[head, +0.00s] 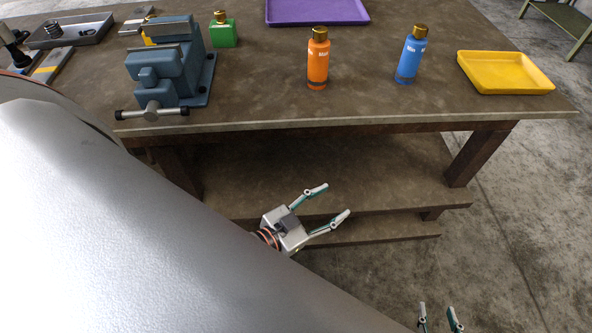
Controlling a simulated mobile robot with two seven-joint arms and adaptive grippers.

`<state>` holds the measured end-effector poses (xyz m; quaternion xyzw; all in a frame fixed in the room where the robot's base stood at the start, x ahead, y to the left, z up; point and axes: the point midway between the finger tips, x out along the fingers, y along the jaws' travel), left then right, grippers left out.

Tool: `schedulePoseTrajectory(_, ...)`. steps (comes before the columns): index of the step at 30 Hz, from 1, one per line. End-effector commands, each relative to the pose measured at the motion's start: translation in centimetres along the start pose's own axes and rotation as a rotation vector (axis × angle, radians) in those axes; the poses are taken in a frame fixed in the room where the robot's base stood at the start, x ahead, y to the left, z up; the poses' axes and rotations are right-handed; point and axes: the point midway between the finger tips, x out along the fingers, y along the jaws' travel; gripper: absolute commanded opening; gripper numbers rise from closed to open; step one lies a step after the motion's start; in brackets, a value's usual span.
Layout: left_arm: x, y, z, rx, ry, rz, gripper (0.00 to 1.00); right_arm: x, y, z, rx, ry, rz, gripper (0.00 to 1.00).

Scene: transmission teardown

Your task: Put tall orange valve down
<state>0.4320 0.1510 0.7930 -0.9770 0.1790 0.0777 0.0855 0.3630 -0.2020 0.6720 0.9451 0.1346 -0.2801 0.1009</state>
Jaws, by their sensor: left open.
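The tall orange valve (318,62), a bottle-like piece with a gold cap, stands upright on the brown workbench (270,100) near its front edge. My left gripper (336,199) is open and empty, in front of the bench and below its top, well apart from the valve. My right gripper (437,307) shows only its fingertips at the bottom edge of the view. They are spread apart with nothing between them.
A blue bottle (410,58) and a yellow tray (504,74) are right of the orange valve. A purple tray (317,11) lies behind. A blue vise (170,72) and a short green bottle (223,33) stand left. Bare bench top surrounds the orange valve.

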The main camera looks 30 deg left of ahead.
Motion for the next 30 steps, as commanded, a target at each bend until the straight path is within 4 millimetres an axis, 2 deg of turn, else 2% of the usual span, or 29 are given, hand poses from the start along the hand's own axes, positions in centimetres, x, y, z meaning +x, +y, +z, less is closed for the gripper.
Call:
schedulePoseTrajectory(1,-1.1,0.2,3.5,-0.008,-0.101,0.003,0.5,0.0,0.0,0.0,0.0,0.0,0.0,0.39)
schedulePoseTrajectory(3,-2.7,0.2,7.6,-0.021,-0.224,-0.004,0.5,0.0,0.0,0.0,0.0,0.0,0.0,0.39)
schedulePoseTrajectory(6,-4.6,-0.2,11.4,-0.035,-0.344,-0.024,0.5,0.0,0.0,0.0,0.0,-0.001,0.0,0.39)
schedulePoseTrajectory(9,-5.7,-0.5,13.3,-0.041,-0.405,-0.04,0.5,0.0,0.0,0.0,0.0,-0.001,0.0,0.39)
schedulePoseTrajectory(12,-6.0,-0.6,13.8,-0.044,-0.422,-0.045,0.5,0.0,0.0,0.0,0.0,-0.001,0.0,0.39)
schedulePoseTrajectory(30,-5.9,-0.5,13.7,-0.045,-0.418,-0.044,0.5,0.0,0.0,0.1,0.0,-0.001,0.0,0.39)
